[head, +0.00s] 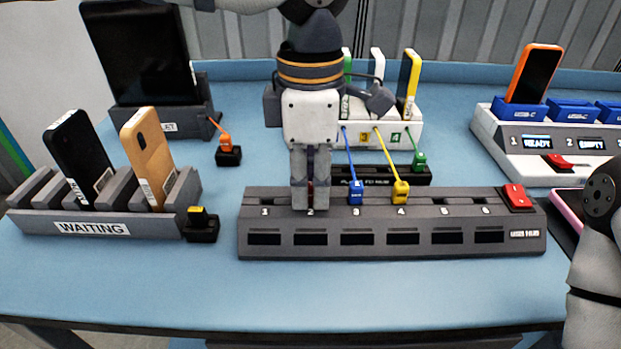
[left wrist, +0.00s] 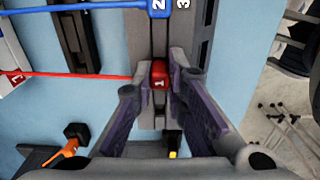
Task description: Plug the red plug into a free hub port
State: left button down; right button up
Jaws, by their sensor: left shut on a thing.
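My left gripper (head: 310,208) points down over port 2 of the grey hub (head: 280,222). It is shut on the red plug, labelled 1, seen between the fingertips in the left wrist view (left wrist: 159,75). The red cable (left wrist: 80,76) runs off to the left there. The plug is lined up with the hub's slot row; I cannot tell whether it is seated. A blue plug (head: 355,191) sits in port 3 and a yellow plug (head: 400,191) in port 4. Ports 1, 5 and 6 look empty. The right gripper is out of view.
A green plug (head: 420,160) stands on the black strip (head: 375,180) behind the hub. A red switch (head: 516,197) is at the hub's right end. The waiting rack (head: 150,222) with two phones stands left. The table front (head: 400,300) is clear.

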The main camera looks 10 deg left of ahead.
pick_arm(q)
jog(key=c, duration=1.1)
grip_release()
jog(key=shift+r, duration=3.5)
